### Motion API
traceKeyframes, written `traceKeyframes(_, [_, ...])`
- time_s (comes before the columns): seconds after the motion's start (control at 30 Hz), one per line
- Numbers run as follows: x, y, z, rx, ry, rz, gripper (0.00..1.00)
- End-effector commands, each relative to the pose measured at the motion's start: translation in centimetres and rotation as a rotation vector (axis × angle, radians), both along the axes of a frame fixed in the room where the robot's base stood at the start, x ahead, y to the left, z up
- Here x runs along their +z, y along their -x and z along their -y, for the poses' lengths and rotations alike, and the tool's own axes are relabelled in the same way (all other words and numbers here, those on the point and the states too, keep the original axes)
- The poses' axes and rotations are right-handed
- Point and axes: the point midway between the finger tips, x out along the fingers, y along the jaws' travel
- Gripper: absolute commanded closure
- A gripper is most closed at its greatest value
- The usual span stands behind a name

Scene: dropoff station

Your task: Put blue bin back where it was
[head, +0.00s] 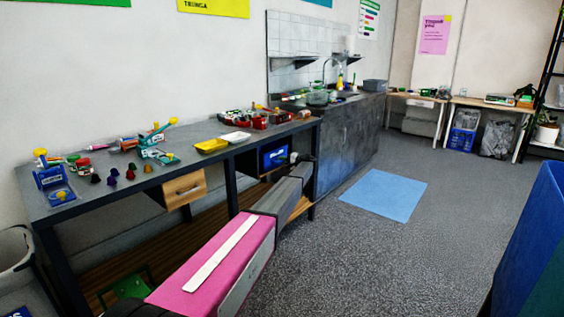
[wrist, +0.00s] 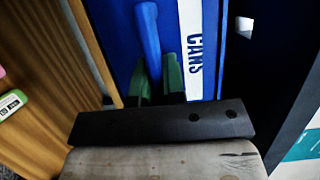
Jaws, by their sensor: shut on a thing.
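The blue bin (head: 275,157) sits in the open shelf space under the workbench top, right of a wooden drawer, in the head view. In the wrist view its blue front (wrist: 115,25) fills the upper middle, with a white label reading "CANS" and a raised blue handle (wrist: 148,40). My gripper (wrist: 160,82) has green fingers closed on that handle. In the head view my arm reaches to the bin's front, and the fingertips are too small to make out there. The bin's back and inside are hidden.
The workbench (head: 95,203) holds many small tools, a yellow tray (head: 212,146) and a white tray (head: 235,137). The wooden drawer (head: 184,189) stands partly open. A large blue container (head: 530,245) is at the right edge. Floor around the blue mat (head: 384,194) is clear.

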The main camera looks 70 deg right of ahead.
Motion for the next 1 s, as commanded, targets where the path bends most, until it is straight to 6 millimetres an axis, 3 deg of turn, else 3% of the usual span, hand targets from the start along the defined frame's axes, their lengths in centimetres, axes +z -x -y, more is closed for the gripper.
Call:
traceKeyframes(0.07, [-0.2,0.0,0.0,0.000,0.000,0.001,1.00])
traceKeyframes(0.1, [-0.2,0.0,0.0,0.000,0.000,0.000,0.83])
traceKeyframes(0.17, [-0.2,0.0,0.0,0.000,0.000,0.000,0.64])
traceKeyframes(0.63, [0.0,0.6,0.0,-0.001,0.000,0.000,0.64])
traceKeyframes(0.77, [0.0,2.0,0.1,0.000,0.000,0.000,0.64])
traceKeyframes(1.0, [0.0,6.4,0.5,-0.001,0.000,-0.001,0.64])
